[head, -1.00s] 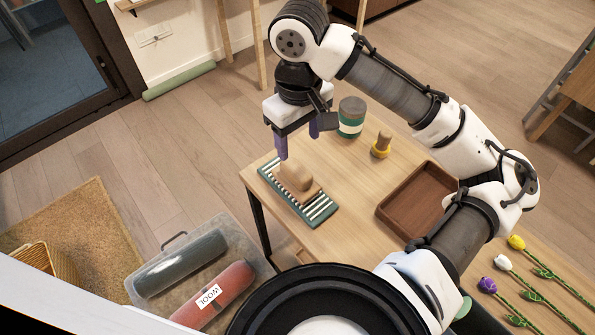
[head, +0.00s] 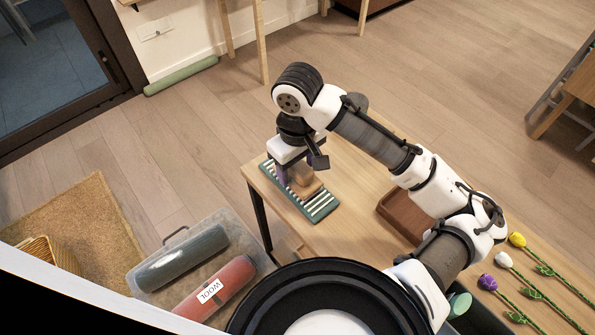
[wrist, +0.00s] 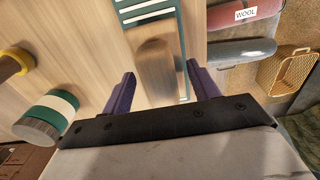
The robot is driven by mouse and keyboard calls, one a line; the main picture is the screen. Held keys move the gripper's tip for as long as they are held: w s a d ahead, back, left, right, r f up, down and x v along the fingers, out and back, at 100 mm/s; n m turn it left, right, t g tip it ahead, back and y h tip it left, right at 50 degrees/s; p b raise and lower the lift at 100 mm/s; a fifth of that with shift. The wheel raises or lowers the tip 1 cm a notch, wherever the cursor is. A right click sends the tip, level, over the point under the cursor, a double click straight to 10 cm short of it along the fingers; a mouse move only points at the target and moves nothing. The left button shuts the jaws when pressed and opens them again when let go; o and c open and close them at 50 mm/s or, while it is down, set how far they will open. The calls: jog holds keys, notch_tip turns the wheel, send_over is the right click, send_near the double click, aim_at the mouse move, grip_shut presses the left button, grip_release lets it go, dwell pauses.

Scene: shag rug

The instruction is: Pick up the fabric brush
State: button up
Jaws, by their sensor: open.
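The fabric brush (head: 308,188), a pale wooden block with a rounded handle, lies on a green and white striped mat (head: 325,209) at the table's left end. My gripper (head: 294,174) points down right over it and partly hides it in the head view. In the wrist view the brush (wrist: 155,65) shows between the two purple fingers of my open gripper (wrist: 161,75), one on each side. The fingers are apart; I cannot tell whether either touches the brush.
A brown wooden tray (head: 400,215) lies to the right on the table. A green and white banded jar (wrist: 48,118) and a yellow-ringed wooden tool (wrist: 14,63) stand beside my gripper. A bin with wool rolls (head: 218,283) sits left of the table.

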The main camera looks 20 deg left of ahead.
jog(key=shift+r, duration=0.1)
jog(key=c, duration=1.3)
notch_tip(320, 180, up, 20)
jog(key=shift+p, duration=0.3)
jog(key=o, duration=0.6)
jog(key=shift+c, duration=1.3)
